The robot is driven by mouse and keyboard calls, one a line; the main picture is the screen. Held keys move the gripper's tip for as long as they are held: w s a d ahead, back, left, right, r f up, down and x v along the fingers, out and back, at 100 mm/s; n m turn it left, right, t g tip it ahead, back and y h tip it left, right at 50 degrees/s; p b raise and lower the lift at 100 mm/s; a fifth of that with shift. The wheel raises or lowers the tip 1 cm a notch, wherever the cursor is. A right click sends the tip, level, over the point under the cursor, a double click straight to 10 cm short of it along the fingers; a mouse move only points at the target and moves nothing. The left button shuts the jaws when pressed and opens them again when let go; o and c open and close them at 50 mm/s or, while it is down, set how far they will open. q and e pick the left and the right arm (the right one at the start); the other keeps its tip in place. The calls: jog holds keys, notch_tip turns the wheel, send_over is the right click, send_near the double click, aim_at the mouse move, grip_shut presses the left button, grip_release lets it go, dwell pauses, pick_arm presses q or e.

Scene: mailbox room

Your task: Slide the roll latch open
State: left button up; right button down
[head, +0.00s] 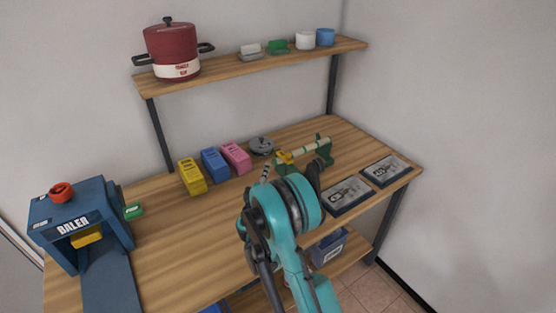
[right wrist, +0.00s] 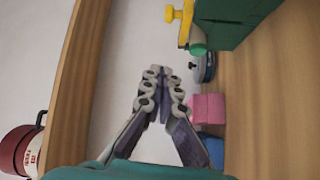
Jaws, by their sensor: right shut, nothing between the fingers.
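The green roll holder (head: 318,158) stands on the tabletop at the back right, with a pale roll (head: 312,147) across its top. The yellow latch (head: 285,157) sits at the left end of the roll. In the right wrist view the yellow latch (right wrist: 181,24) is at the top, beside the dark green holder (right wrist: 232,22). My right gripper (head: 265,173) is shut and empty, just left of the latch in the head view. Its fingertips (right wrist: 157,72) are apart from the latch in the wrist view. My arm hides part of the table. My left gripper is not in view.
Yellow (head: 192,177), blue (head: 215,164) and pink (head: 237,158) boxes stand left of the holder, near a grey round object (head: 261,146). Two framed trays (head: 345,210) lie at right. A blue baler (head: 72,213) stands at left. A shelf (head: 235,67) hangs above.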

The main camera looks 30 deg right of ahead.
aim_at(281, 157)
jog(key=w+d+b, duration=0.1)
jog(key=d, duration=0.1)
jog(key=w+d+b, duration=0.1)
jog(key=w+d, duration=0.1)
jog(key=d, duration=0.1)
jog(key=w+d+b, duration=0.1)
jog(key=w+d, duration=0.1)
jog(key=d, duration=0.1)
jog(key=shift+s+d+f, duration=0.1)
jog(key=shift+s+d, duration=0.05)
jog(key=shift+s, duration=0.25)
jog(key=shift+s, duration=0.1)
